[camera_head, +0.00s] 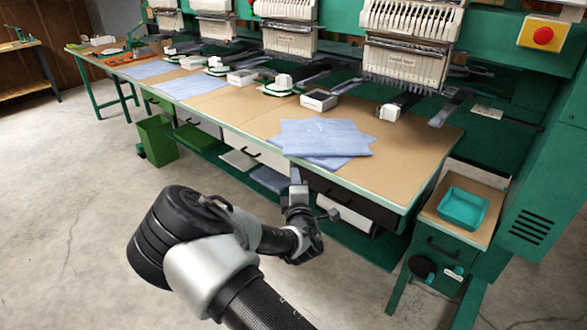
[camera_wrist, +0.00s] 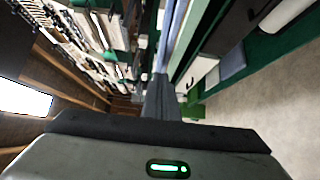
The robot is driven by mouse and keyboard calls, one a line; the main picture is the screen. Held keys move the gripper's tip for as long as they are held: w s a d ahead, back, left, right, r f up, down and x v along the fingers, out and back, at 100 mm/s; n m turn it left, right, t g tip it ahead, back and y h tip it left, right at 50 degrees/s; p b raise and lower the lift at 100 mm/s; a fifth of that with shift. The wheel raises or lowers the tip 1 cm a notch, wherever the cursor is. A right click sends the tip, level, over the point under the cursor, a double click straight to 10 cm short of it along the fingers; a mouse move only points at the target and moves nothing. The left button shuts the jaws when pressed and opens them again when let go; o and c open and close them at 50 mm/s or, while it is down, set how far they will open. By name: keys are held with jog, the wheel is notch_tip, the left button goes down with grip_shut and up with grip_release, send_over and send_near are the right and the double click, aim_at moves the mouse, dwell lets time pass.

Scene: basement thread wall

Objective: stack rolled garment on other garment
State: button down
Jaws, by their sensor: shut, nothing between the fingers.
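Light blue garments (camera_head: 318,130) lie in an overlapping pile near the front edge of the tan table in the head view. The front part (camera_head: 335,149) looks thicker, with a rounded edge like a fold or roll. I cannot tell where one garment ends and another begins. My gripper (camera_head: 296,176) is shut and empty, pointing up just in front of the table edge below the pile. In the wrist view its closed fingers (camera_wrist: 160,98) show beside a thin blue edge (camera_wrist: 175,35), probably the garments seen edge-on.
Embroidery machine heads (camera_head: 405,60) stand behind the table. Small white boxes (camera_head: 319,100) sit behind the pile. More flat blue cloths (camera_head: 190,85) lie farther left. A teal tray (camera_head: 463,207) is on a side cabinet at right. Drawers and a green shelf (camera_head: 215,150) are under the table.

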jog(key=shift+s+d, duration=0.2)
jog(key=shift+s, duration=2.1)
jog(key=shift+d, duration=0.1)
jog(key=s+d+r+m+g+h, duration=0.2)
jog(key=s+d+m+g+h, duration=0.15)
jog(key=d+m+g, duration=0.65)
jog(key=s+d+r+m+g, duration=0.1)
jog(key=s+d+r+m, duration=0.15)
jog(key=s+r, duration=0.6)
jog(key=s+d+r+m+y, duration=0.1)
jog(key=s+d+r+m, duration=0.2)
jog(key=s, duration=1)
jog(key=s+d+r+m+g, duration=0.1)
jog(key=s+r+m, duration=0.4)
jog(key=s, duration=0.5)
notch_tip(320, 180, up, 23)
jog(key=n+p, duration=0.1)
jog(key=p, duration=2)
jog(key=shift+f+p, duration=0.15)
jog(key=shift+p, duration=0.25)
